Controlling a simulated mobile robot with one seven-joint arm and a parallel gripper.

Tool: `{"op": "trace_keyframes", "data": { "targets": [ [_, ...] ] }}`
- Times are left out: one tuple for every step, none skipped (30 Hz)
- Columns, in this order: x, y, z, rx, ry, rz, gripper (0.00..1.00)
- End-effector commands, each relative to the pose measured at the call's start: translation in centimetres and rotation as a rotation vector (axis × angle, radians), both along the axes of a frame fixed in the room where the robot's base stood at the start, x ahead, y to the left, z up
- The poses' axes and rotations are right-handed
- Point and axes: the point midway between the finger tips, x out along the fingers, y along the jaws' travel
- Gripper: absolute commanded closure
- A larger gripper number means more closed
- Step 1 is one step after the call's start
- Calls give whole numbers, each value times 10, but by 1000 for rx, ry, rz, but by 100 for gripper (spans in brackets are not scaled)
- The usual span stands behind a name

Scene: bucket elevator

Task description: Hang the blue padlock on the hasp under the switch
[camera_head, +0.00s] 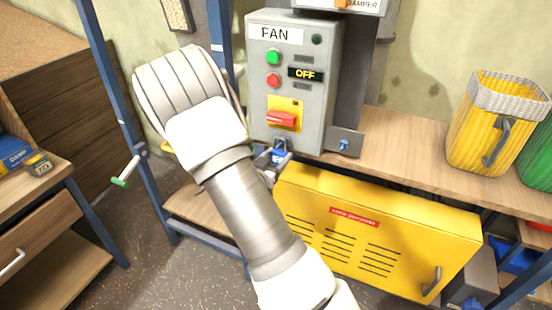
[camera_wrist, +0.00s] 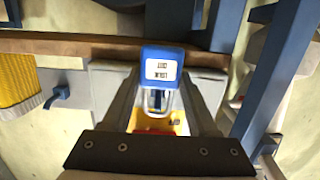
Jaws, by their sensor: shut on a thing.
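The blue padlock (camera_head: 280,153) is between the fingers of my gripper (camera_head: 269,162), just below the lower edge of the grey FAN box (camera_head: 315,100). In the wrist view, the padlock (camera_wrist: 162,62) shows its blue body with a white label, gripped between both fingers (camera_wrist: 160,80). Its metal shackle points toward the switch. The red switch handle (camera_head: 282,119) sits on a yellow plate on the box, above the padlock in the head view. The hasp is not clearly visible, and I cannot tell whether the shackle touches it.
A grey bracket with a blue knob (camera_head: 344,145) is right of the box. A yellow cabinet (camera_head: 375,230) with a handle is below. A yellow basket (camera_head: 494,130) stands on the wooden shelf (camera_head: 405,150). A blue post (camera_head: 112,75) and green-tipped crank (camera_head: 126,172) are left of my arm.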

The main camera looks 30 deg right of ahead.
Motion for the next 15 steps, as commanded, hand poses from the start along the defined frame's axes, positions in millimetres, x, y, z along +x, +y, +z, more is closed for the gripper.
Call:
{"op": "trace_keyframes", "data": {
  "targets": [
    [0, 0, 1, -1, -1, 0, 100],
    [0, 0, 1, 0, -1, 0, 100],
    [0, 0, 0, 0, -1, 0, 100],
    [0, 0, 1, 0, -1, 0, 100],
    [0, 0, 1, 0, -1, 0, 100],
    [0, 0, 0, 0, -1, 0, 100],
    [0, 0, 0, 0, -1, 0, 100],
    [0, 0, 0, 0, -1, 0, 100],
    [0, 0, 0, 0, -1, 0, 100],
    [0, 0, 0, 0, -1, 0, 100],
    [0, 0, -1, 0, -1, 0, 100],
    [0, 0, -2, 0, -1, 0, 100],
    [0, 0, -2, 0, -1, 0, 100],
    [0, 0, -3, 0, -1, 0, 100],
    [0, 0, -4, 0, -1, 0, 100]
  ]
}}
